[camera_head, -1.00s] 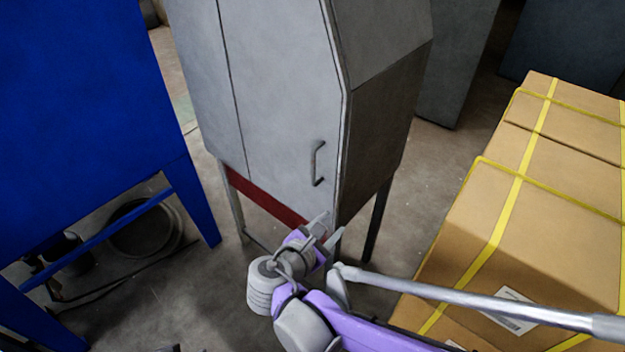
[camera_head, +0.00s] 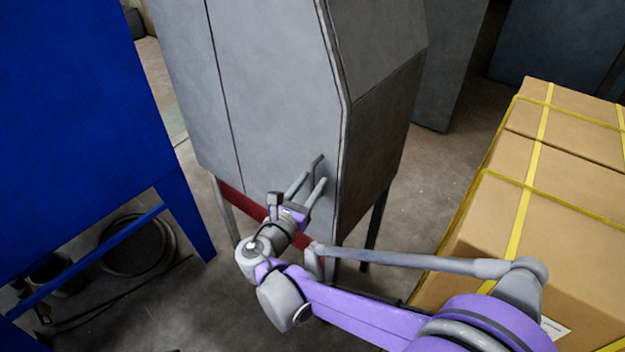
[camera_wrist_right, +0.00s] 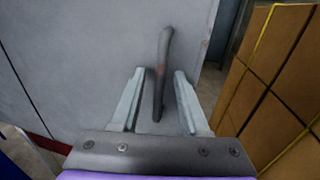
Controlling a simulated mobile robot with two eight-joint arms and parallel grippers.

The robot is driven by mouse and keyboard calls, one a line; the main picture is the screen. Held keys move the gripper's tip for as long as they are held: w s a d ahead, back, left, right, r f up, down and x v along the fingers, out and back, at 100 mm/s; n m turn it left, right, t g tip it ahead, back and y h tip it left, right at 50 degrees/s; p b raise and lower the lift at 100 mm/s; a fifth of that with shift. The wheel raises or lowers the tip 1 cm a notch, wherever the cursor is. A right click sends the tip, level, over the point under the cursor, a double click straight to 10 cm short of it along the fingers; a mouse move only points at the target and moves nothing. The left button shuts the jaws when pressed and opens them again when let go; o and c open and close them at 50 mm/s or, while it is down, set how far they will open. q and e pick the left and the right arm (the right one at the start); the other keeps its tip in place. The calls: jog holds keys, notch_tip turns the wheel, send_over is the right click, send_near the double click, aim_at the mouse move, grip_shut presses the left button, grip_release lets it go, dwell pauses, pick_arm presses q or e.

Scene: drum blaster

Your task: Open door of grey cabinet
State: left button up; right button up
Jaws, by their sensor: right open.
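The grey cabinet (camera_head: 265,85) stands in the middle of the head view on legs, with a red strip below its front. Its door looks shut. My right gripper (camera_head: 308,183) is open at the lower right of the door, with its fingers pointing at the handle. In the right wrist view the dark bar handle (camera_wrist_right: 163,70) runs upright, and its lower part lies between the two open fingers (camera_wrist_right: 158,98). I cannot tell whether the fingers touch it. In the head view the gripper partly hides the handle (camera_head: 317,162). My left gripper is not in view.
A blue cabinet or frame (camera_head: 75,100) stands close on the left. Strapped cardboard boxes (camera_head: 570,215) fill the right side, near my right arm. A round hose-like coil (camera_head: 135,245) lies under the blue frame. Some floor is free between the cabinet and boxes.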

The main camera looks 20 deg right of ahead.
jog(key=shift+w+d, duration=0.25)
jog(key=shift+w, duration=0.1)
jog(key=shift+c, duration=0.3)
grip_shut()
dwell(1.0)
